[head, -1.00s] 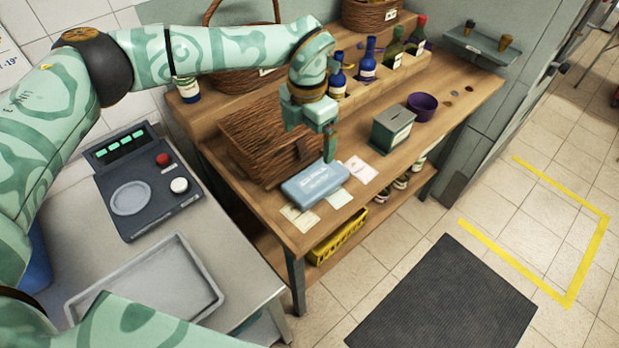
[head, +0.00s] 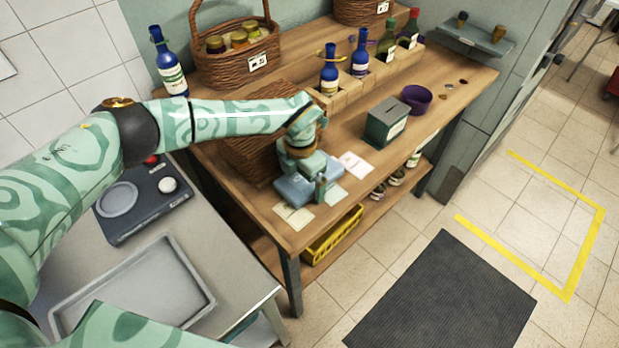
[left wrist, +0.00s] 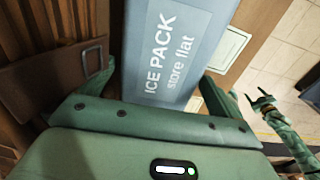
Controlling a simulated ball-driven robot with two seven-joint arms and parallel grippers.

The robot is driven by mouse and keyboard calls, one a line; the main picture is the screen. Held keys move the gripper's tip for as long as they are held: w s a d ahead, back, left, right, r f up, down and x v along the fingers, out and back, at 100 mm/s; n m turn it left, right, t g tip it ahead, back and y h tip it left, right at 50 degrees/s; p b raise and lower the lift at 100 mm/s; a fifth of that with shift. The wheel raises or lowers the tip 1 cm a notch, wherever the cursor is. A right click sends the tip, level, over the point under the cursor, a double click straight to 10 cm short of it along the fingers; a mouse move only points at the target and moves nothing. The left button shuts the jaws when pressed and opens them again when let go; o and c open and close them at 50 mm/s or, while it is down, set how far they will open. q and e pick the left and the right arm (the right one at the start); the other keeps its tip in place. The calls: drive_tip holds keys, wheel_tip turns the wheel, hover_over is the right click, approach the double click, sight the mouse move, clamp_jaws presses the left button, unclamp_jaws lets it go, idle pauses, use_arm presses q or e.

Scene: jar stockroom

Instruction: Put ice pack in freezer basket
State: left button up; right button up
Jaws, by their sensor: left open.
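The ice pack (head: 289,189) is a flat blue-grey block lying on the wooden bench near its front edge. In the left wrist view the ice pack (left wrist: 172,48) shows the words "ICE PACK store flat". My left gripper (head: 307,190) is down over it and partly hides it. In the left wrist view my left gripper (left wrist: 158,88) is open, with one finger on each side of the pack. A small dark green gripper, my right one (left wrist: 262,99), shows at the right of that view, too small to judge. I cannot tell which container is the freezer basket.
A brown wicker hamper (head: 248,158) stands close behind the pack. Paper cards (head: 354,166), a green box (head: 386,122) and a purple bowl (head: 416,98) lie to the right. A yellow basket (head: 334,235) sits on the lower shelf. A grey tray (head: 205,290) is on the left table.

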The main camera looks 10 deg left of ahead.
use_arm(q)
drive_tip(key=c, duration=1.3)
